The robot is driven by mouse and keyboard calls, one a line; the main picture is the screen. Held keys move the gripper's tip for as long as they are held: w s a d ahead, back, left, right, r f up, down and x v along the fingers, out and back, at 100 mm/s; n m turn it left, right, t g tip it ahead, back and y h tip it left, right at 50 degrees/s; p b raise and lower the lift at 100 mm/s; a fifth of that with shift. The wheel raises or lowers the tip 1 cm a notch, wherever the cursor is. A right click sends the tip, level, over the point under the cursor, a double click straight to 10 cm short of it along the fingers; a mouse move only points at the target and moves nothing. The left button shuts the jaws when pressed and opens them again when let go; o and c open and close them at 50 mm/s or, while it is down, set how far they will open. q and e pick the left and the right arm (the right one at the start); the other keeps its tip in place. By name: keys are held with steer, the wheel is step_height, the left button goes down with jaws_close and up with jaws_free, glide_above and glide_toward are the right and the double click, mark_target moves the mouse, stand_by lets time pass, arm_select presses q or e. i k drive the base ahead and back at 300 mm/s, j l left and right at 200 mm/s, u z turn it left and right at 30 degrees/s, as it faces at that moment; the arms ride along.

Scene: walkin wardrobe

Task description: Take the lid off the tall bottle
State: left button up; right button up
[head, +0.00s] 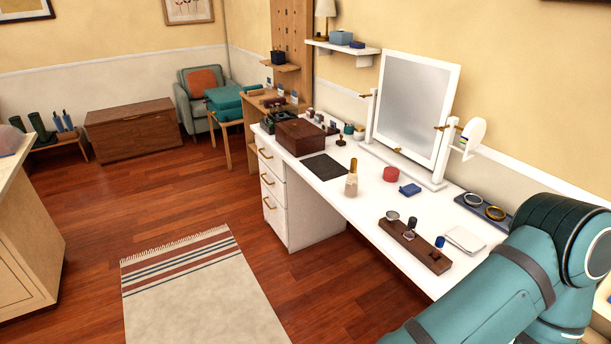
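A small bottle (351,186) stands upright on the white dressing table (330,203), near its front edge. A teal arm of mine fills the lower right, over the near end of the table, well apart from the bottle. Neither of my grippers is in view.
Around the bottle are a dark mat (325,167), a red round box (391,174), a blue box (410,189) and a wooden watch stand (414,246). A mirror (414,108) stands behind. A wooden box (300,136) is farther left. Open floor lies left of the table.

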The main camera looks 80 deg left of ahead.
mark_target(354, 162)
steer(key=k+j+u, duration=0.1)
steer(key=j+u, duration=0.15)
steer(key=j, duration=0.2)
steer(key=j+u, duration=0.25)
steer(key=j, duration=0.25)
steer(key=j+u, duration=0.3)
steer(key=j, duration=1.7)
steer(key=i+j, duration=0.15)
steer(key=j, duration=0.15)
steer(key=i+j, duration=0.35)
steer(key=j, duration=0.25)
steer(key=k+j+z, duration=0.15)
steer(key=z, duration=0.2)
steer(key=k+z, duration=0.35)
